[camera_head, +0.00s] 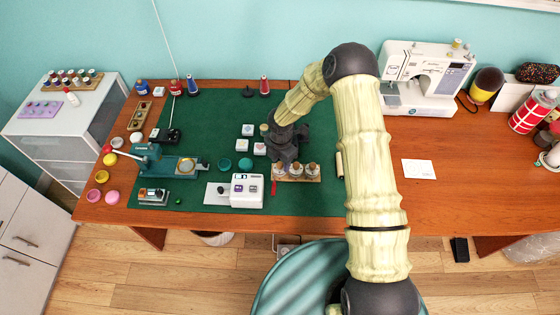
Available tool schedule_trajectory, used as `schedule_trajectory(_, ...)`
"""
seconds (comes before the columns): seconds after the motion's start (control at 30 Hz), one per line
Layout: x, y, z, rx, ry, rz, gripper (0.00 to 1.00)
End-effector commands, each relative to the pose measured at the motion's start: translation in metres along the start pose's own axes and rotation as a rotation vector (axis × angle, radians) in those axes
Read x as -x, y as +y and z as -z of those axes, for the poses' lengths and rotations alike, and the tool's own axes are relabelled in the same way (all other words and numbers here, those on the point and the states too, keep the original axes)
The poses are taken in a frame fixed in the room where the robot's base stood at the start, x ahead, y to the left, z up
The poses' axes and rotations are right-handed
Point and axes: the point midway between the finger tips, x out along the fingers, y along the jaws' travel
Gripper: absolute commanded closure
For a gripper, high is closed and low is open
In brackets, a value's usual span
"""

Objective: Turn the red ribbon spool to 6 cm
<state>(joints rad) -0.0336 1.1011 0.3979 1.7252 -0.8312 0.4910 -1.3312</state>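A small wooden stand (300,179) sits near the front edge of the green mat (310,200). It carries a few pale round spools, including a middle one (296,171) and a right one (313,170). A short red strip (274,187), perhaps ribbon, lies at the stand's left end, below the left spool (280,171). I cannot make out clearly which spool holds red ribbon. My dark gripper (283,163) points down right over the left part of the stand and partly hides it. Its fingers are too small and dark to tell whether they are open or touching a spool.
A white boxy device (246,190) stands left of the stand. A teal machine (165,163) is farther left. White square boxes (259,149) lie just left of my gripper. A sewing machine (425,75) stands at the back right. The wooden table (440,210) is mostly clear at right.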

Motion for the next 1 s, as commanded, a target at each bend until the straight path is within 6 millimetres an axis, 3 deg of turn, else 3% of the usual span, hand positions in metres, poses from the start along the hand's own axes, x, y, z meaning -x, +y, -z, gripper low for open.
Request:
schedule_trajectory(0.3, 0.001, 0.000, 0.002, 0.001, 0.003, 0.000, 0.56)
schedule_trajectory(0.47, 0.012, 0.001, 0.001, 0.000, 0.001, -0.002, 0.56)
schedule_trajectory(1.0, 0.114, 0.000, 0.000, -0.001, 0.000, -0.003, 0.56)
